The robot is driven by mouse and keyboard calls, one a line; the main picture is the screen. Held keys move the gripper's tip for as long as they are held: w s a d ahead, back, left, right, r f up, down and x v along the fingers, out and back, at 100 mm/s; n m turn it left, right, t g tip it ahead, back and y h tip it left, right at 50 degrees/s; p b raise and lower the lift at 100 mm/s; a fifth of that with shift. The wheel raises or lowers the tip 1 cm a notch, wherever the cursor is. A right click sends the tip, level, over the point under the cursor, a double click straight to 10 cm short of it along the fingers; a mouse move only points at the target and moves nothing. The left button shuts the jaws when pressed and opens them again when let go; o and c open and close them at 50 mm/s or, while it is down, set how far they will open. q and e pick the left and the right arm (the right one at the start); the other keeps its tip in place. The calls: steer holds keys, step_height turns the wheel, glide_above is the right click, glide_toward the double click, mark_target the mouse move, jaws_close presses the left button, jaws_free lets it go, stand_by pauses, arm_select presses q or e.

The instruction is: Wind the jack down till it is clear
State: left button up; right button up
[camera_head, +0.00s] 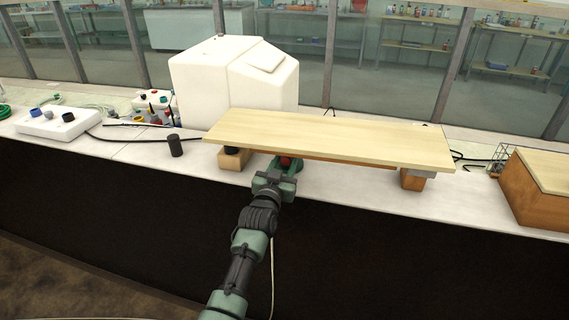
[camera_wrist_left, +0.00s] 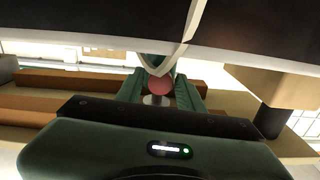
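A long pale wooden board (camera_head: 330,137) lies raised over the bench on supports near its ends. Under its left half, a red knob (camera_head: 285,161) shows at the jack, which is mostly hidden by the board and my gripper. My left gripper (camera_head: 280,168) reaches in from the front, below the board's near edge. In the left wrist view its two green fingers (camera_wrist_left: 161,92) stand on either side of the red knob (camera_wrist_left: 159,84). Whether they touch it I cannot tell. My right gripper is in neither view.
A wooden block (camera_head: 234,158) supports the board's left end and another (camera_head: 413,180) its right end. A black cylinder (camera_head: 175,146) stands at left, near a white control box (camera_head: 62,122). A white tank (camera_head: 232,80) stands behind; a wooden box (camera_head: 540,190) is at right.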

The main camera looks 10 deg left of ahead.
arm_select(q)
steer(key=shift+s, duration=0.1)
steer(key=s, duration=0.7)
steer(key=shift+s+a+b, duration=0.2)
steer(key=shift+s+b, duration=0.1)
steer(key=shift+b, duration=0.05)
